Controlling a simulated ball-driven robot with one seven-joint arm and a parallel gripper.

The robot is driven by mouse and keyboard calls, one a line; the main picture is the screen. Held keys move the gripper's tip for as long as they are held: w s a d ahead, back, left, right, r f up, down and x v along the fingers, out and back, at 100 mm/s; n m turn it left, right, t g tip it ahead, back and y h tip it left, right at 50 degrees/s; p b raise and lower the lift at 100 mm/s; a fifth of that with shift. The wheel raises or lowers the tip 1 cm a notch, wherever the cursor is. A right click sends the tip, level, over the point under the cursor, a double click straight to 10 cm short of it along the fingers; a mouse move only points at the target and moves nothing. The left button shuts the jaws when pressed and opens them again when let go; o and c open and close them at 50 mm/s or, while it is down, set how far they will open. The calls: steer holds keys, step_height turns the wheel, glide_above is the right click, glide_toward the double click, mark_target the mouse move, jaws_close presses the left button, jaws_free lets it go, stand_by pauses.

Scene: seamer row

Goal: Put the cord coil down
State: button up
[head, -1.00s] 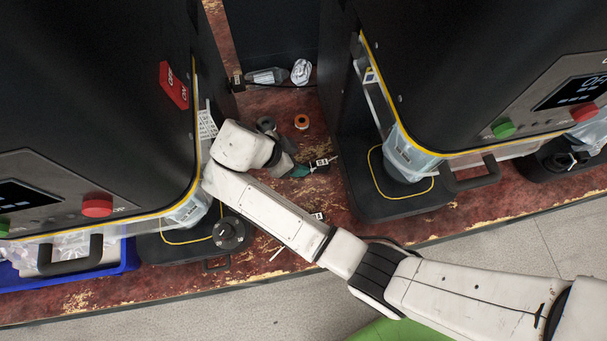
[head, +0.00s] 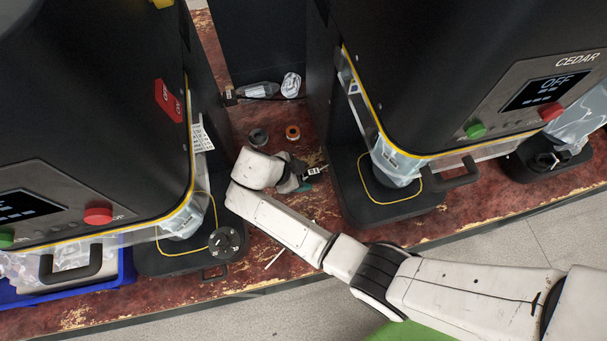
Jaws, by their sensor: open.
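My gripper (head: 289,180) is low over the red bench between two black machines. My white wrist covers part of it, and its fingertips show poorly. I cannot pick out the cord coil for certain. A small dark piece with a white label (head: 314,171) lies just right of my gripper, with a teal bit (head: 306,187) beside it. I cannot tell whether either belongs to the coil or touches my gripper. A dark grey ring (head: 258,137) and an orange ring (head: 293,132) lie apart from my gripper, farther back on the bench.
The black machines stand close on both sides, the right one (head: 440,70) reading OFF. A black round knob (head: 225,241) and a blue tray (head: 128,270) are at the left.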

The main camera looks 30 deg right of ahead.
steer(key=c, duration=1)
